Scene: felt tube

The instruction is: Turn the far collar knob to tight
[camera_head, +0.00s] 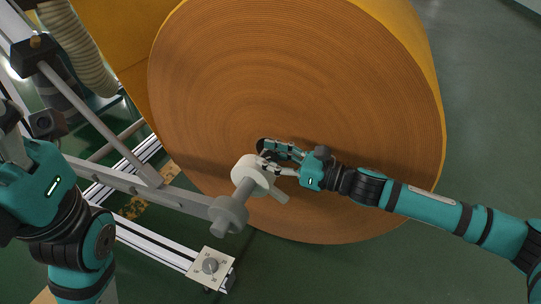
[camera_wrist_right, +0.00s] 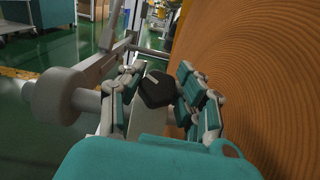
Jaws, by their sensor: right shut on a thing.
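The black collar knob (camera_wrist_right: 157,88) has a pale line on its top and sits between the fingers of my right gripper (camera_wrist_right: 160,95) in the right wrist view. My right gripper, also in the head view (camera_head: 272,156), is shut on this knob. The pale collar (camera_head: 250,176) is on the shaft in front of the felt roll (camera_head: 300,85). The fingers hide much of the knob in the head view. My left gripper (camera_head: 12,140) is at the left edge, away from the knob, its fingers partly out of frame.
The roll's flat face stands close beside my right fingers. A grey arm with a round end (camera_head: 229,214) holds the shaft. A small panel with a dial (camera_head: 210,266) is below on a rail. Green floor is clear at right.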

